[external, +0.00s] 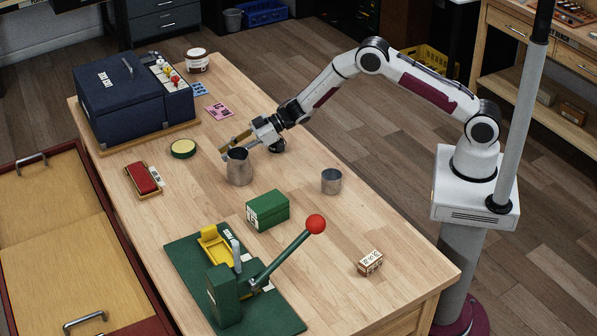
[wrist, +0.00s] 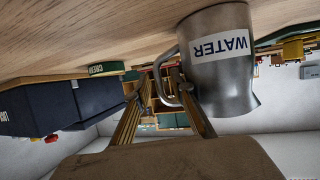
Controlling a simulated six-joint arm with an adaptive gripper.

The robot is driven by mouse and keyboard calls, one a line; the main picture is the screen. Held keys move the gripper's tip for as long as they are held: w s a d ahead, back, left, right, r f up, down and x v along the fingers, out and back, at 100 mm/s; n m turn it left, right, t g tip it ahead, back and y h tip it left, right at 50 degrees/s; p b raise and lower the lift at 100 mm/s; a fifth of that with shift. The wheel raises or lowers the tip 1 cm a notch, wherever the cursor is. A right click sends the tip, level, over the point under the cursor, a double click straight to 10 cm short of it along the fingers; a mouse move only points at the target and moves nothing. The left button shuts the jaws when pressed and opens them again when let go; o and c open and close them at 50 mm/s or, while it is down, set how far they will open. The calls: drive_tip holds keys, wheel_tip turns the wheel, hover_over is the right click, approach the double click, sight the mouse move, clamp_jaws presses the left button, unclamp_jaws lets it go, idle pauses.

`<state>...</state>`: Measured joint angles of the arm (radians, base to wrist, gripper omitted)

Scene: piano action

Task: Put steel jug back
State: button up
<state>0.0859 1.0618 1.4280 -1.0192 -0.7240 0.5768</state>
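The steel jug (external: 239,168) stands upright on the wooden table, left of the middle in the external view. In the wrist view the picture is upside down, and the jug (wrist: 222,72) shows a white WATER label and a loop handle (wrist: 166,78). My gripper (external: 232,150) is at the jug, low over the table. In the wrist view its two fingers (wrist: 160,92) are spread, with the handle between them. A gap shows between the left finger and the handle. Whether the right finger touches the handle or jug, I cannot tell.
A steel cup (external: 331,181) stands right of the jug, and a green box (external: 267,209) in front. A green press with a red-knobbed lever (external: 315,224) is nearer. A round green tin (external: 183,149), a red brush (external: 143,178) and a navy case (external: 120,100) lie left.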

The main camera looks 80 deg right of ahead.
drive_tip(key=shift+r, duration=0.15)
drive_tip(key=v, duration=1.2)
idle(0.3)
idle(0.5)
drive_tip(key=s+d+r+m+t+h, duration=0.15)
drive_tip(key=d+r+h, duration=0.35)
drive_tip(key=r, duration=0.7)
drive_tip(key=s+d+r+m+g+h, duration=0.2)
drive_tip(key=s+d+r+m+h, duration=0.1)
drive_tip(key=s+r, duration=0.8)
drive_tip(key=s+a+f+g, duration=0.1)
drive_tip(key=s+a, duration=0.1)
drive_tip(key=s, duration=1)
drive_tip(key=s+a+f+m+g, duration=0.1)
drive_tip(key=s+g, duration=0.1)
drive_tip(key=s, duration=1)
drive_tip(key=s+a+f+m+g, duration=0.1)
drive_tip(key=s+a+g, duration=0.1)
drive_tip(key=s, duration=1)
drive_tip(key=shift+a+f+y, duration=0.3)
drive_tip(key=shift+a+y, duration=0.1)
